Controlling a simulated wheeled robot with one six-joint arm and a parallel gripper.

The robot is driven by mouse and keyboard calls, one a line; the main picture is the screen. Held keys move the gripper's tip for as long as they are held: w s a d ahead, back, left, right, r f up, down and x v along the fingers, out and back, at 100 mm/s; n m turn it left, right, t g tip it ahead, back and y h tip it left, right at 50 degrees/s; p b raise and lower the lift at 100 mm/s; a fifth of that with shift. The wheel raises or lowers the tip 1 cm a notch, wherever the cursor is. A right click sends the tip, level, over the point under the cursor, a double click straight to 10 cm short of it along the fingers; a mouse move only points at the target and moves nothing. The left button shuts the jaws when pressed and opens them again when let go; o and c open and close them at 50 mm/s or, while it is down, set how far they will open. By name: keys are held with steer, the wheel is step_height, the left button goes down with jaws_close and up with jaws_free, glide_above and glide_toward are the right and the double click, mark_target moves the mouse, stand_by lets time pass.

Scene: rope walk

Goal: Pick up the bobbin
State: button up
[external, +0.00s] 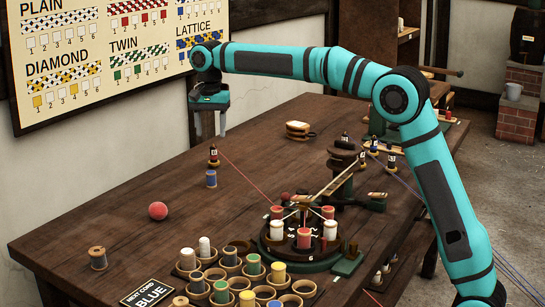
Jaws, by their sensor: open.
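My gripper (211,130) hangs pointing down at the end of the arm, over the back left part of the table and in front of the pattern board. Its two fingers are apart with nothing between them. A small blue bobbin (211,179) stands upright on the table below my gripper, clear of it. Other bobbins are in view: a bare wooden one (97,258) at the front left, several coloured ones in a rack (205,288), and red and white ones on a round turntable (303,238). Which one the task means cannot be told from the picture alone.
A dark peg with red thread (213,156) stands just behind the blue bobbin. A red ball (158,211) lies to the left. A sign (148,292) reads "NEXT COMB BLUE". A red thread crosses to the turntable. The table's left middle is mostly clear.

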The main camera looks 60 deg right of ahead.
glide_above(211, 172)
steer(key=f, duration=0.8)
steer(key=shift+s+d, duration=0.15)
steer(key=shift+d, duration=0.05)
steer(key=shift+w+a+f, duration=0.1)
steer(key=shift+f, duration=1.2)
steer(key=shift+w+f, duration=0.1)
steer(key=shift+f, duration=1.2)
steer(key=c, duration=1)
